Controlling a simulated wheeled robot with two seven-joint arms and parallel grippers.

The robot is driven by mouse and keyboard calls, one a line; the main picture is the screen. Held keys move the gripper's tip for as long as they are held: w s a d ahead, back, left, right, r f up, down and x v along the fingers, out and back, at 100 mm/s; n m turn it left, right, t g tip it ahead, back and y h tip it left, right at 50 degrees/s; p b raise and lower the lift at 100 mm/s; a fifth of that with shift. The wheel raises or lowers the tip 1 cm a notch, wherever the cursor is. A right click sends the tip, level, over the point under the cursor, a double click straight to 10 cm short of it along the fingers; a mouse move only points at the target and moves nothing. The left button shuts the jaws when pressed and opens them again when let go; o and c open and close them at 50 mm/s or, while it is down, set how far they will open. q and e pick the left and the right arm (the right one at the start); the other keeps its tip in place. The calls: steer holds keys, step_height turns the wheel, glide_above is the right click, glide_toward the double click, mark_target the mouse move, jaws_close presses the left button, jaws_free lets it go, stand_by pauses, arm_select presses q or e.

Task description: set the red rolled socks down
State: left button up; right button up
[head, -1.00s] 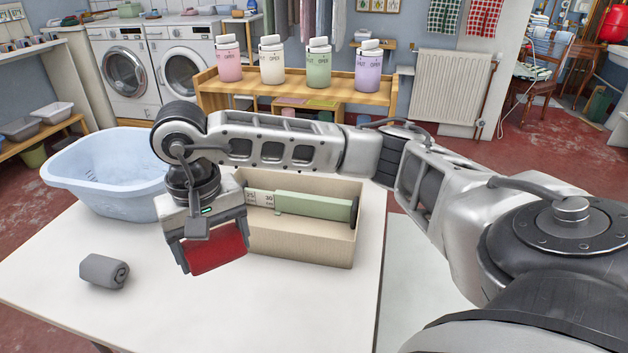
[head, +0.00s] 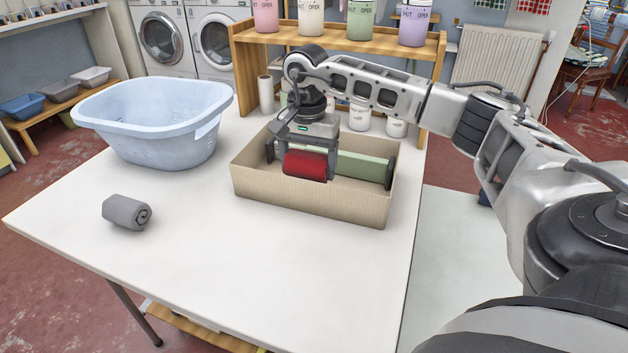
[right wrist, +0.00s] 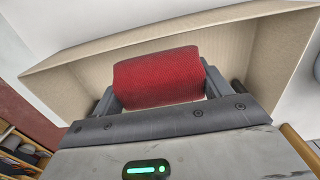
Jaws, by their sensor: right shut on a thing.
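The red rolled socks (head: 305,165) are held by my right gripper (head: 306,163), which is shut on them. The right wrist view shows the red rolled socks (right wrist: 158,77) between the two fingers, with the box wall (right wrist: 90,62) beyond. I cannot tell whether the socks touch the box floor. My left gripper is not in view.
A grey rolled sock bundle (head: 127,212) lies on the white table (head: 240,260) at the left. A light blue basin (head: 150,130) stands behind it. The green roller (head: 360,166) lies in the box. A wooden shelf (head: 260,52) with several bottles stands at the back. The table's front is clear.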

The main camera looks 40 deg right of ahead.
mark_target(313, 150)
steer(key=shift+d+f, duration=0.65)
steer(key=shift+f, duration=0.15)
steer(key=shift+d+f, duration=0.15)
steer(key=shift+f, duration=1.55)
steer(key=shift+f+b, duration=0.15)
steer(key=shift+b, duration=0.15)
steer(key=o, duration=1)
steer(key=shift+c, duration=0.2)
step_height(313, 150, up, 12)
steer(key=shift+r+p, duration=0.2)
steer(key=shift+p, duration=0.5)
